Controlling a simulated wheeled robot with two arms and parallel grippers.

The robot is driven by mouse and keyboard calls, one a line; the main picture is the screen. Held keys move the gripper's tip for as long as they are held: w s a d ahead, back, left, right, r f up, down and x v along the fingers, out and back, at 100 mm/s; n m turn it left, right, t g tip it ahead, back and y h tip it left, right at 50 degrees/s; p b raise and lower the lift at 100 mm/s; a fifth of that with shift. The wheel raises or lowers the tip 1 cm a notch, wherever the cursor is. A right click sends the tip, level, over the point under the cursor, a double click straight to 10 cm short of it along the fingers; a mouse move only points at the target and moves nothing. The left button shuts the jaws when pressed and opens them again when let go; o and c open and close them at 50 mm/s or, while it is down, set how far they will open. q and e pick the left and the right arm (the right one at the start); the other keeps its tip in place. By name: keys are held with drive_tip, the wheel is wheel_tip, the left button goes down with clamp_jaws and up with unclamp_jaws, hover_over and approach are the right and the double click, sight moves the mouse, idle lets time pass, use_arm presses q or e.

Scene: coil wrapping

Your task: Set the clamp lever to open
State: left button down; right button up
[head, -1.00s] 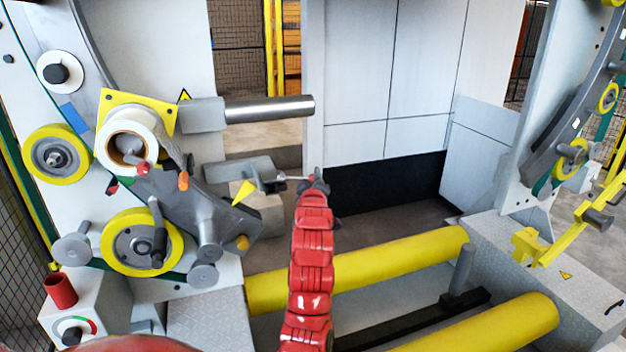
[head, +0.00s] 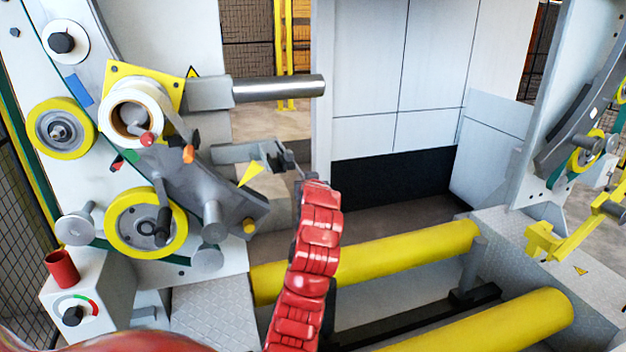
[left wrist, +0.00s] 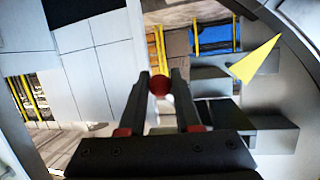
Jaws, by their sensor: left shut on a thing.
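In the left wrist view a round red knob (left wrist: 158,84), which looks like the clamp lever's end, sits between my left fingertips. The rest of that lever is hidden behind the fingers. My left gripper (left wrist: 158,82) is shut on this knob. In the head view the left gripper (head: 287,153) is small and dark, beside the end of a grey clamp block (head: 235,152). The knob cannot be made out there. A yellow pointer (head: 251,174) stands just left of the gripper; it also shows in the left wrist view (left wrist: 258,60). My right gripper is not in view.
A steel shaft (head: 280,88) juts out above the gripper. A white tape roll (head: 130,115) and yellow-rimmed wheels (head: 145,232) are at left. Yellow rollers (head: 400,248) lie below. A control box (head: 90,300) stands at lower left. Open space lies right of the gripper.

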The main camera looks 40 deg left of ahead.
use_arm(q)
drive_tip(key=shift+s+a+f+m+g+y+p, duration=0.1)
drive_tip(key=shift+s+a+f+m+g+y, duration=0.1)
drive_tip(key=shift+s+a+m+g, duration=0.3)
drive_tip(key=shift+s+a+f+m+g+y+p, duration=0.1)
drive_tip(key=shift+s+f+m+g, duration=0.05)
drive_tip(key=shift+s+m, duration=0.5)
drive_tip(key=shift+s+a+f+m+g+y+p, duration=0.1)
drive_tip(key=shift+s+a+f+m+g, duration=0.25)
drive_tip(key=shift+m, duration=0.4)
drive_tip(key=shift+s+d+r, duration=0.1)
drive_tip(key=c, duration=0.6)
unclamp_jaws()
drive_tip(key=p+v, duration=0.7)
drive_tip(key=v, duration=1)
drive_tip(key=shift+s+d+r, duration=0.1)
drive_tip(key=shift+s+d, duration=0.05)
